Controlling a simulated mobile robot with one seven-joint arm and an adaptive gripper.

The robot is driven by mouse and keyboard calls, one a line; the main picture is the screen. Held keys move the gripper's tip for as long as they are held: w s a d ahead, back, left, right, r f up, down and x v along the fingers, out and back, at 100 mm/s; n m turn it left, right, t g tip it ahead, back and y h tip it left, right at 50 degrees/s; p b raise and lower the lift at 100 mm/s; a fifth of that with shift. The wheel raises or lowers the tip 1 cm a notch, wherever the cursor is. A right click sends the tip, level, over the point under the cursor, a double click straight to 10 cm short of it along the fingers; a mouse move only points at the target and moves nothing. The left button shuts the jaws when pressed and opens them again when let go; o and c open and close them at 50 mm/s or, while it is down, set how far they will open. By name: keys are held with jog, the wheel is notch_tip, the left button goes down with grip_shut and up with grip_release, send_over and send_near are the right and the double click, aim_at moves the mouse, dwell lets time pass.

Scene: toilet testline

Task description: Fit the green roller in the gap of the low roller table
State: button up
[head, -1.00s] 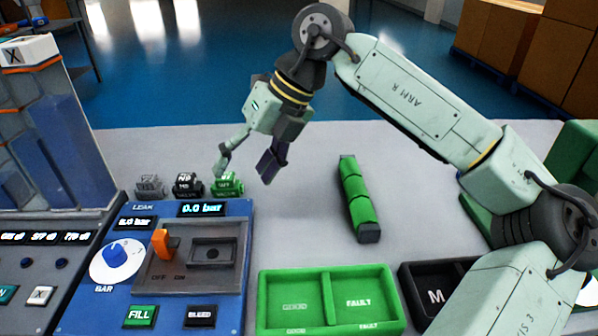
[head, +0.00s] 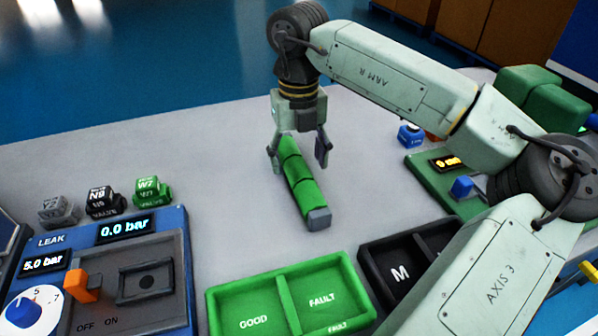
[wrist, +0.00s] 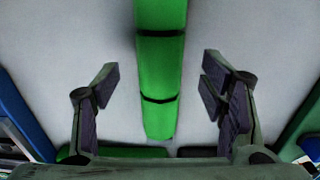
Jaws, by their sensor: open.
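The long green segmented piece with dark bands and a grey end block, seemingly the green roller (head: 302,184), lies on the grey bench top. My gripper (head: 299,153) points down at its far part, with one finger to each side. In the wrist view the open fingers (wrist: 160,88) stand apart, and the green roller (wrist: 160,70) runs lengthwise between them with clear space on both sides. Whether the fingertips reach down to its height cannot be told. I cannot make out the low roller table or its gap in either view.
A green tray marked GOOD and FAULT (head: 281,292) stands in front, beside a black tray marked M (head: 372,262). A blue leak-test panel (head: 183,225) and small valve blocks (head: 153,190) stand left. A green device (head: 430,168) stands right. The bench's middle left is clear.

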aim_at(299, 166)
jog(key=shift+s+f, duration=0.1)
jog(key=shift+f, duration=1.65)
grip_shut()
